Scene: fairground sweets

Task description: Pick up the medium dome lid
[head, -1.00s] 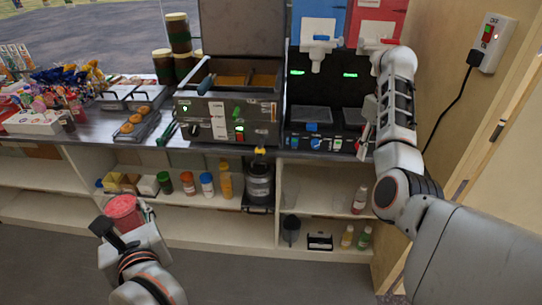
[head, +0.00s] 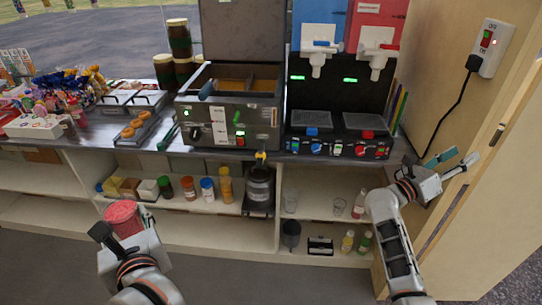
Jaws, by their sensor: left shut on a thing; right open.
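My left gripper (head: 122,240) is at the lower left, shut on a cup with red contents (head: 122,217), held upright in front of the shelves. My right gripper (head: 456,162) is at the right, open and empty, by the wooden side wall and beyond the counter's right end. I cannot make out the medium dome lid for certain. Small clear items (head: 338,207) stand on the upper shelf under the drink machine, too small to tell whether any is a lid.
A two-tank drink machine (head: 340,95) and a metal fryer-like box (head: 230,115) stand on the counter. The wall with a switch box (head: 492,47) limits room at right.

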